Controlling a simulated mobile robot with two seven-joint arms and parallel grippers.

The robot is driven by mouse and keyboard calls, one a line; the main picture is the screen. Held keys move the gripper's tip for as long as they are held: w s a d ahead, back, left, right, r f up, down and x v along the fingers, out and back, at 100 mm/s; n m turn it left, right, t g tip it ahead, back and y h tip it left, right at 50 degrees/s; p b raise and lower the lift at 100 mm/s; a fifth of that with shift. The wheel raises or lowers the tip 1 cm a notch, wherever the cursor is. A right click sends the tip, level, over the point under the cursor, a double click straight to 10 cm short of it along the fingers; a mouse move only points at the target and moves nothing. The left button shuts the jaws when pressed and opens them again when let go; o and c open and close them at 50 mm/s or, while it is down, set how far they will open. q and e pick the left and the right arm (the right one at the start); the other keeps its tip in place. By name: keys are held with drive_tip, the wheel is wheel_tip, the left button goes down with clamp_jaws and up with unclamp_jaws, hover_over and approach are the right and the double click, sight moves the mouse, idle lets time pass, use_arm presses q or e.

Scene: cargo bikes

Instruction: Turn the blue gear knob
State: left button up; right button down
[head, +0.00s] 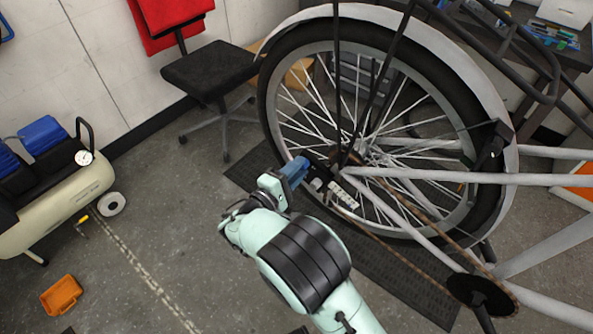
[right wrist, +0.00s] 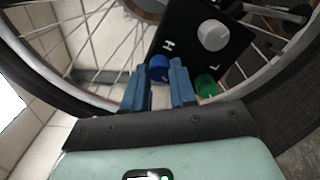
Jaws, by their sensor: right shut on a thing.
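The blue gear knob (right wrist: 158,66) sits on a dark panel (right wrist: 196,62) in the right wrist view, at the panel's left edge. A white knob (right wrist: 213,35) and a green knob (right wrist: 205,86) are on the same panel. My right gripper (head: 296,170) reaches the rear wheel's hub area in the head view. In the right wrist view its two blue fingers (right wrist: 160,78) stand on either side of the blue knob and are shut on it. In the head view the knob is hidden by the fingers. My left gripper is not in view.
The bike's rear wheel (head: 272,92) and its spokes surround the hub close to my right gripper. A chain (head: 397,255) and white frame tubes (head: 440,178) lie to the right. A black chair (head: 210,70) and an air compressor (head: 60,195) stand left. An orange bin (head: 61,296) is on the open floor.

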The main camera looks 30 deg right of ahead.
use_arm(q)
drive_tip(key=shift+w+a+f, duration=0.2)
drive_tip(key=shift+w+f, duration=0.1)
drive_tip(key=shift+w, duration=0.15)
use_arm(e)
drive_tip(key=shift+m, duration=0.7)
drive_tip(key=c, duration=0.9)
unclamp_jaws()
drive_tip(key=shift+a, duration=0.1)
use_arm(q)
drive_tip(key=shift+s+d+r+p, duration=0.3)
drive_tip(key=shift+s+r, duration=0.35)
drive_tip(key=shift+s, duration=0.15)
use_arm(e)
drive_tip(key=v, duration=1.3)
drive_tip(key=shift+a, duration=0.15)
